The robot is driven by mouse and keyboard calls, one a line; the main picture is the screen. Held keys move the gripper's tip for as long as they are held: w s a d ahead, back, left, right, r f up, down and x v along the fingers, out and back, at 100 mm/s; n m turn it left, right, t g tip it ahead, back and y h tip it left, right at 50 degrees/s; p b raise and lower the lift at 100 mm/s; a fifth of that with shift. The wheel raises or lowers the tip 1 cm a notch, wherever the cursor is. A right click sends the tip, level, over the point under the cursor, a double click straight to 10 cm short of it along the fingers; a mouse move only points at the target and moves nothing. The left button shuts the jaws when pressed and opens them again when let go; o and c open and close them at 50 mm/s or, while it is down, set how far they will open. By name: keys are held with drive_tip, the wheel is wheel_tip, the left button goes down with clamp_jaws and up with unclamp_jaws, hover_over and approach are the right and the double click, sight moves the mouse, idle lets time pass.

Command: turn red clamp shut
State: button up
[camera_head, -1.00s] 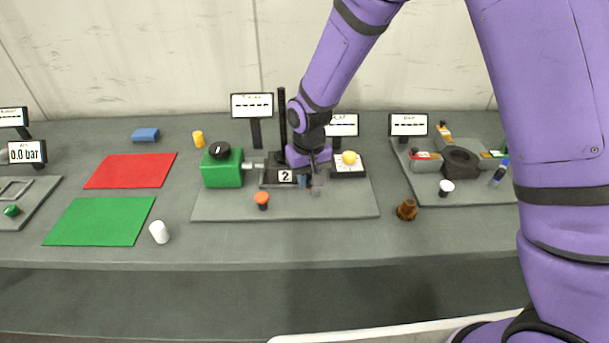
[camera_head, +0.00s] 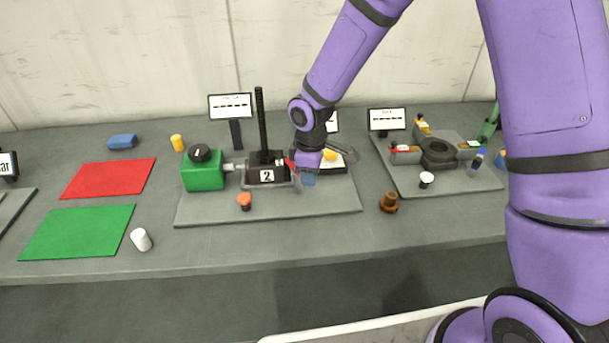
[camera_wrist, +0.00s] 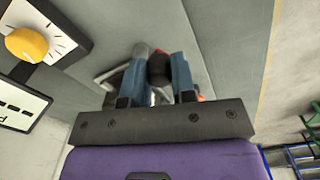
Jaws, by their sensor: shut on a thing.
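My gripper (camera_head: 306,180) is at the right side of the black block marked 2 (camera_head: 267,173). A small red part, which I take for the red clamp (camera_head: 290,163), shows between the block and my gripper. In the wrist view my blue fingers (camera_wrist: 159,65) are closed on a dark rounded piece (camera_wrist: 160,70), with red (camera_wrist: 162,50) just beyond it. This looks like the clamp's handle. Its shape and angle are mostly hidden by the fingers. A grey metal part shows left of the fingers there.
A black upright rod (camera_head: 260,118) rises behind the block. A green box with a black knob (camera_head: 203,170) is to its left, and an orange button (camera_head: 244,200) in front. A yellow knob (camera_wrist: 27,45) is near my gripper. A fixture with several small clamps (camera_head: 436,152) stands right.

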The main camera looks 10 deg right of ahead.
drive_tip(key=shift+w+d+n, duration=0.25)
drive_tip(key=shift+d+n, duration=0.1)
drive_tip(key=shift+n, duration=0.55)
drive_tip(key=shift+w+d+n, duration=0.25)
drive_tip(key=shift+d+n, duration=0.1)
drive_tip(key=shift+n, duration=0.55)
drive_tip(key=o, duration=0.9)
wheel_tip(320, 180, up, 11)
drive_tip(key=shift+f, duration=0.1)
